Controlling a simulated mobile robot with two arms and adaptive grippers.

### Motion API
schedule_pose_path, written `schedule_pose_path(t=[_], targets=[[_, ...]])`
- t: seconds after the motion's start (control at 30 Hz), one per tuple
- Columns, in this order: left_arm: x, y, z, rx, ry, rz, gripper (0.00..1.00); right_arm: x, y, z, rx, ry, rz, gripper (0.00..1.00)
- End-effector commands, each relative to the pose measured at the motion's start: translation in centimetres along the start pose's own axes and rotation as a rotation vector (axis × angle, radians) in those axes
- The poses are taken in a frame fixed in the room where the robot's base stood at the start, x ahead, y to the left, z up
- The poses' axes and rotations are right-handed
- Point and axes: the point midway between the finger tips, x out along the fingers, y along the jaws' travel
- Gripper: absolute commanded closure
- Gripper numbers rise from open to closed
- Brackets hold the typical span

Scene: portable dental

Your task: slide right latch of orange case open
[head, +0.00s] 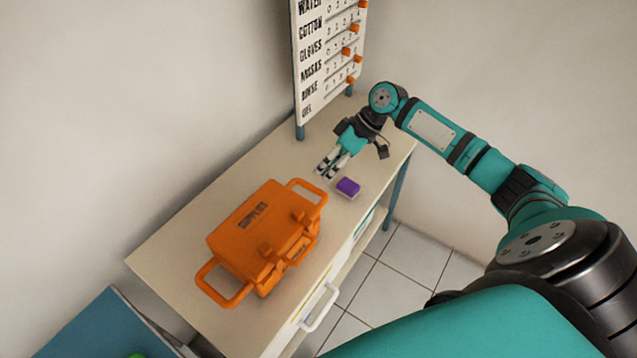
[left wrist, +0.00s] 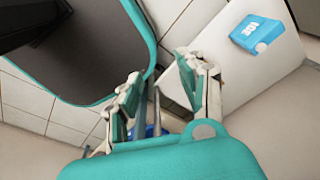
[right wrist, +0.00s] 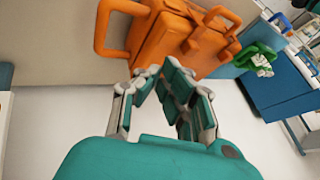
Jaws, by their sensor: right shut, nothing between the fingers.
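The orange case (head: 245,228) lies closed on the table, with a loop handle at each end. Its right latch (head: 298,216) and left latch (head: 265,249) sit on the front edge. My right gripper (head: 326,174) is shut and empty beyond the right-hand handle, apart from the right latch. In the right wrist view the shut fingers (right wrist: 160,72) point towards the case (right wrist: 165,38); whether they touch anything is not clear there. My left gripper (left wrist: 160,70) is open and empty in the left wrist view, away from the case; it is not in the head view.
A purple block (head: 348,187) lies on the table (head: 180,255) close to my right gripper. A board with orange sliders (head: 325,60) stands at the back. A white drawer handle (head: 320,308) sticks out in front. A blue box (left wrist: 257,33) lies on a white surface.

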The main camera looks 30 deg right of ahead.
Motion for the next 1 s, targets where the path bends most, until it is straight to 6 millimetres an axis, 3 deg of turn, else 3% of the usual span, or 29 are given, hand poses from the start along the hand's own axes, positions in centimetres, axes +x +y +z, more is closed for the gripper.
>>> schedule_pose_path(t=[0.13, 0.3, 0.5, 1.0], targets=[[0.9, -1.5, 0.7, -0.001, -0.009, -0.019, 0.6, -2.1, 0.2, 0.1, 0.0, 0.0, 0.003, 1.0], [1.2, -0.3, 0.4, -0.006, -0.005, -0.004, 0.6, -3.4, 0.0, 0.0, -0.001, 0.0, 0.001, 1.0], [1.1, 1.5, 0.0, -0.004, 0.001, 0.017, 0.6, -3.5, 0.0, 0.0, 0.0, -0.001, 0.0, 1.0], [1.1, 0.1, 0.2, -0.002, -0.001, 0.001, 0.6, -3.5, 0.0, 0.0, 0.001, -0.001, 0.001, 1.0]])
